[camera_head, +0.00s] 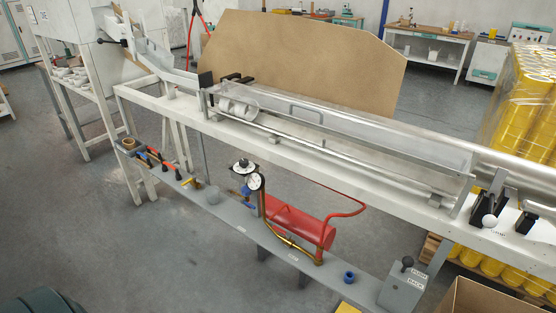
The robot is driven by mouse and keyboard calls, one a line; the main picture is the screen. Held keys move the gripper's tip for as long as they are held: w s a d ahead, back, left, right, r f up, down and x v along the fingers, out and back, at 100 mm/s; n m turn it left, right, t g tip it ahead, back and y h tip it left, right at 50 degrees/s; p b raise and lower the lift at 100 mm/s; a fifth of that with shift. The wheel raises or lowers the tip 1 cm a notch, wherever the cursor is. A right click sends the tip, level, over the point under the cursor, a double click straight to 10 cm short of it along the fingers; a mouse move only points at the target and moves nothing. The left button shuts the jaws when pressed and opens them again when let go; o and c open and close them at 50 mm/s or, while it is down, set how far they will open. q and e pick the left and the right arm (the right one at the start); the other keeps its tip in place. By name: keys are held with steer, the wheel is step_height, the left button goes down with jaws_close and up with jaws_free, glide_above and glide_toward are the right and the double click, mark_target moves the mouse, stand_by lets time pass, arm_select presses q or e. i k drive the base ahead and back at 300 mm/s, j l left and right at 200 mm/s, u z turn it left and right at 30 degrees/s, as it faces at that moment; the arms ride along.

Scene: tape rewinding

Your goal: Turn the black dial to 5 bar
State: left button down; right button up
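A small black dial (243,163) sits on top of the regulator on the low grey rail, with a pale disc around its base. A round white pressure gauge (256,181) with a dark rim is mounted just right of and below the dial. The gauge's needle and numbers are too small to read. Neither of my grippers is in view, and nothing touches the dial.
A red air tank (299,224) lies right of the gauge, with a red hose curving above it. The long white machine frame (330,167) runs behind and above. A grey lever box (402,287) stands at the rail's right end.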

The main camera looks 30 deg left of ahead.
mark_target(243, 162)
steer(key=u, duration=1.15)
